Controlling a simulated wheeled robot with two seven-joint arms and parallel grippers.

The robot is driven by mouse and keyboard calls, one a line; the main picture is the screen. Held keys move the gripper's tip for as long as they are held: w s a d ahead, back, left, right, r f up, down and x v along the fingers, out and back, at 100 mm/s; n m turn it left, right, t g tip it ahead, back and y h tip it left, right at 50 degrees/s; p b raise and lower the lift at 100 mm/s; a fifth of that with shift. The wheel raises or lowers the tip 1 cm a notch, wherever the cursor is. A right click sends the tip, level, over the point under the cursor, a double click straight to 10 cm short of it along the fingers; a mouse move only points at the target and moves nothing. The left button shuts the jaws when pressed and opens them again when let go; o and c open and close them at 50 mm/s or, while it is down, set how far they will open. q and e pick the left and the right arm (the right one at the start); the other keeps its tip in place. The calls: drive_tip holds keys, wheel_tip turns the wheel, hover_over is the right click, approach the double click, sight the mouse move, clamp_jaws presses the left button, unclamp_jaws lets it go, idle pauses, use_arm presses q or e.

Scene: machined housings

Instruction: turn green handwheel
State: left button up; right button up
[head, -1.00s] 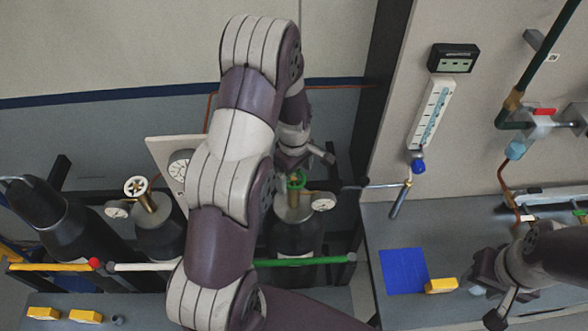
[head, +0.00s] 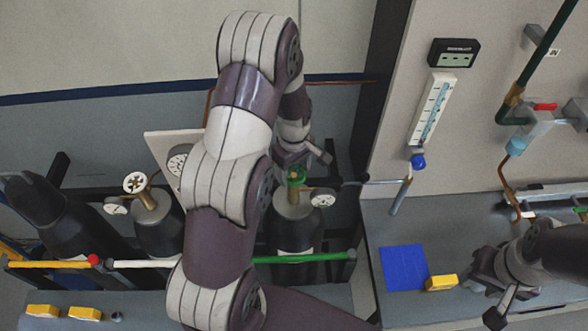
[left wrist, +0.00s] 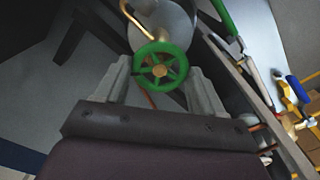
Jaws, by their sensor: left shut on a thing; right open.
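The green handwheel (head: 297,174) sits on top of a dark gas cylinder (head: 296,235) in the middle of the head view. In the left wrist view the handwheel (left wrist: 161,67) shows its rim, spokes and brass-coloured hub. My left gripper (head: 300,165) is at the handwheel from above, shut on it. In the left wrist view its two grey fingers (left wrist: 160,80) stand on either side of the rim. The gripper hides part of the wheel in the head view. My right gripper (head: 481,300) is open and empty at the lower right.
A second cylinder with a cream handwheel (head: 136,183) stands to the left. A round gauge (head: 323,197) sits right of the green handwheel. A green bar (head: 303,258) crosses in front of the cylinder. A blue mat (head: 404,269) and yellow block (head: 441,283) lie near my right gripper.

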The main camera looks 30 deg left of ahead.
use_arm(q)
drive_tip(key=m+b, duration=0.2)
drive_tip(key=m, duration=0.4)
drive_tip(key=shift+f, duration=0.1)
drive_tip(key=m+b, duration=0.1)
drive_tip(key=m, duration=0.6)
drive_tip(key=shift+m+b, duration=0.35)
drive_tip(key=shift+m, duration=0.05)
drive_tip(key=m, duration=0.3)
drive_tip(key=shift+m+b, duration=0.3)
drive_tip(key=m, duration=0.3)
drive_tip(key=shift+b, duration=0.3)
drive_tip(key=m, duration=0.4)
drive_tip(key=shift+m+b, duration=0.4)
drive_tip(key=shift+m, duration=1.5)
drive_tip(key=shift+s, duration=0.1)
